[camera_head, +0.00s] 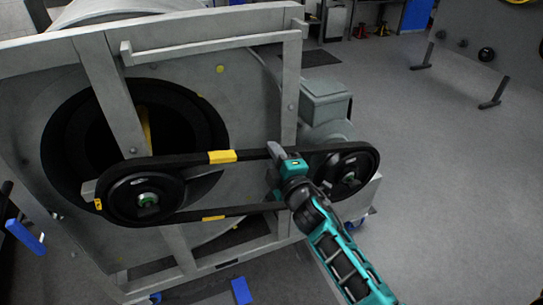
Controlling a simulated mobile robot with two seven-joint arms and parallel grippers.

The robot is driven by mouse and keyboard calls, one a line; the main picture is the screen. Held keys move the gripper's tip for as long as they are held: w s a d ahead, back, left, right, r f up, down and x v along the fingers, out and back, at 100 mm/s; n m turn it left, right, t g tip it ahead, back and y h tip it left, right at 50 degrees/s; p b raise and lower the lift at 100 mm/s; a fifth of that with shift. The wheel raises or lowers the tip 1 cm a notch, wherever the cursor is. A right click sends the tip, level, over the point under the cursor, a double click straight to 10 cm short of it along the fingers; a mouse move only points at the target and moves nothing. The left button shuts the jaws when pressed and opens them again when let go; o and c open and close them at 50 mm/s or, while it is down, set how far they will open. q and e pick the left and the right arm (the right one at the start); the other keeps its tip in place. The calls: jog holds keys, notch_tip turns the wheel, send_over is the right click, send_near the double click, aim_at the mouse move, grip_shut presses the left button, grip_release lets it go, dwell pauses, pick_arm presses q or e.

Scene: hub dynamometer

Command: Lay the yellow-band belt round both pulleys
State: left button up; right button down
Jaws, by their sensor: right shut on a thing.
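The black belt with yellow bands (222,156) stretches between the left pulley (140,197) and the right pulley (350,171). Its upper and lower runs both show, with a yellow band on each and one more at the left pulley's outer edge. The belt appears to pass round the outside of both pulleys; I cannot tell how deeply it sits in their grooves. My right gripper (274,170) is shut on the belt between the pulleys, nearer the right one. The gripper and wrist hide part of the lower run. My left gripper is not in view.
A grey frame (205,27) with a horizontal rail stands round the large drum and pulleys. A grey motor housing (325,102) sits behind the right pulley. A blue block (241,291) lies low at the front. The floor to the right is open.

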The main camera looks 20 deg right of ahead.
jog(key=shift+w+r, duration=0.1)
jog(key=shift+f, duration=0.25)
dwell(0.4)
jog(key=c, duration=0.6)
grip_release()
jog(key=shift+s, duration=0.25)
jog(key=s+p, duration=0.1)
jog(key=s, duration=0.8)
jog(key=shift+s+d, duration=0.25)
jog(key=shift+s, duration=0.1)
dwell(1.1)
dwell(0.4)
